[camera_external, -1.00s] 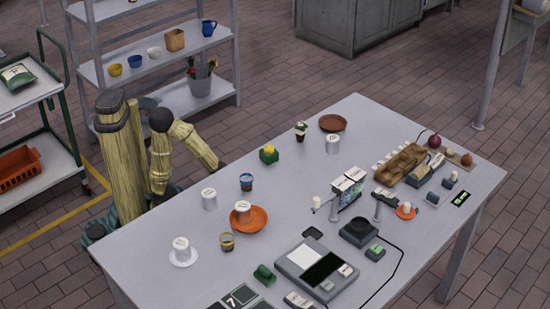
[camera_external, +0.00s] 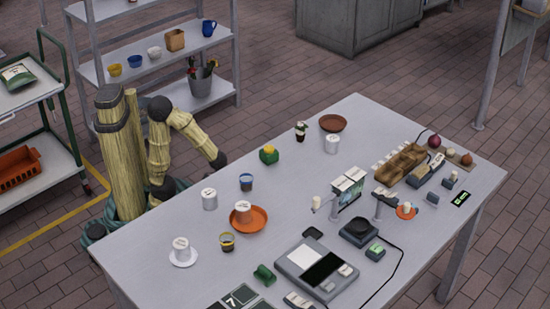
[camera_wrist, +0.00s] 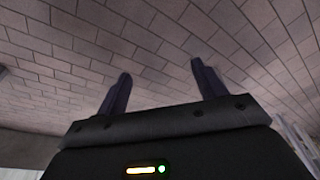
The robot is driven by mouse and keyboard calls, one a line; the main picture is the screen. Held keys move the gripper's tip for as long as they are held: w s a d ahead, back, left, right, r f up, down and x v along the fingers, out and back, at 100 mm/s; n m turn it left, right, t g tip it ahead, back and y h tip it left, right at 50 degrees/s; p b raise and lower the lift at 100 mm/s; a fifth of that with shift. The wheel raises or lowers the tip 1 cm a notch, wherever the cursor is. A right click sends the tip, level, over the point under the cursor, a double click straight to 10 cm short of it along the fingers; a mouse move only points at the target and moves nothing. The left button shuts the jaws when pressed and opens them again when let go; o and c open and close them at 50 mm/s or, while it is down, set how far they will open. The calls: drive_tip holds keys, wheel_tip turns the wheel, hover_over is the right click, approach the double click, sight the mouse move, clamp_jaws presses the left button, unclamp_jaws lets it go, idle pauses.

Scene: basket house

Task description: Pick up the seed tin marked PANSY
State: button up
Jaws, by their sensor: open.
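Several white tins with printed lids stand on the grey table. One tin (camera_external: 209,199) stands on the bare top nearest my arm. A second tin (camera_external: 242,209) stands on an orange saucer (camera_external: 262,223), a third tin (camera_external: 181,249) on a white saucer (camera_external: 184,263), and a fourth tin (camera_external: 332,144) at the far side. The lid lettering is too small to read, so I cannot tell which is PANSY. My gripper (camera_wrist: 160,84) is open and empty in the wrist view, with only brick-patterned floor beyond it. In the external view my arm's dark end is raised beside the table's left edge.
A scale (camera_external: 315,268) and a brown tray (camera_external: 402,163) occupy the right side.

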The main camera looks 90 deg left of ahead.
wheel_tip(320, 180, up, 47)
drive_tip(key=w+p, duration=0.1)
drive_tip(key=p, duration=4.4)
drive_tip(key=w+d+r+m+t+p, duration=0.1)
drive_tip(key=w+d+r+m+p, duration=0.2)
drive_tip(key=r+p, duration=0.5)
drive_tip(key=w+d+r+m+t+p, duration=0.1)
drive_tip(key=w+r+m+p, duration=0.25)
drive_tip(key=r+p, duration=0.4)
drive_tip(key=w+d+m+t+h+p, duration=0.1)
drive_tip(key=w+d+m+p, duration=0.2)
drive_tip(key=w+d+m, duration=0.4)
drive_tip(key=s+d+f+m+h, duration=0.1)
drive_tip(key=d+f+m+h, duration=0.2)
drive_tip(key=d+m, duration=0.9)
drive_tip(key=s+d+f+m+g+y, duration=0.2)
drive_tip(key=s+d+f+m, duration=0.1)
drive_tip(key=s+d+m, duration=0.4)
drive_tip(key=s+d+f+m+g+y, duration=0.2)
drive_tip(key=s+d+f+m+g, duration=0.1)
drive_tip(key=s+d+m, duration=0.4)
drive_tip(key=shift+s+d+f+g, duration=0.3)
drive_tip(key=shift+s+d+f, duration=0.2)
drive_tip(key=shift+s, duration=0.25)
